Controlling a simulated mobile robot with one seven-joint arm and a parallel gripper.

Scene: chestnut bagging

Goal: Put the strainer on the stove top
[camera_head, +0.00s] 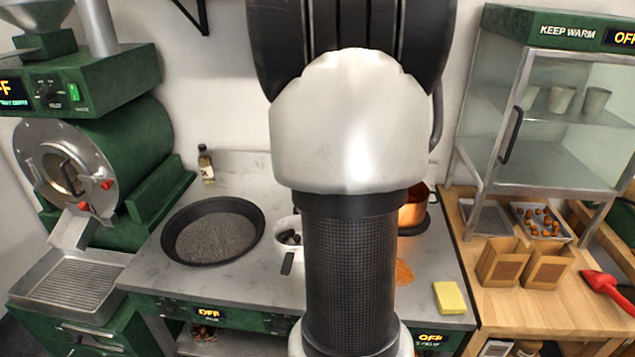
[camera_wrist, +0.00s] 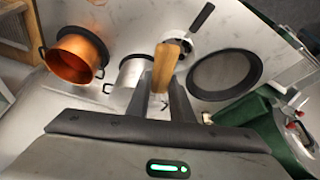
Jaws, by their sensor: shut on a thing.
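My gripper (camera_wrist: 166,88) is shut on a wooden-coloured piece (camera_wrist: 168,62), in the wrist view. The piece looks like a handle; whether it belongs to the strainer I cannot tell. My arm hides the gripper in the head view. A small pale round vessel with a black handle (camera_head: 288,264) and dark lumps in it stands on the grey stove top (camera_head: 222,287), partly behind my arm. Its handle also shows in the wrist view (camera_wrist: 202,17). A silver pot (camera_wrist: 129,74) stands beside it. No strainer mesh can be made out clearly.
A wide black pan (camera_head: 178,253) is on the left of the stove top, with a bottle (camera_head: 206,167) behind it. A copper pot (camera_head: 411,216) stands right of my arm. A yellow sponge (camera_head: 449,298) lies front right. A wooden counter (camera_head: 500,311) adjoins with paper bags (camera_head: 500,262).

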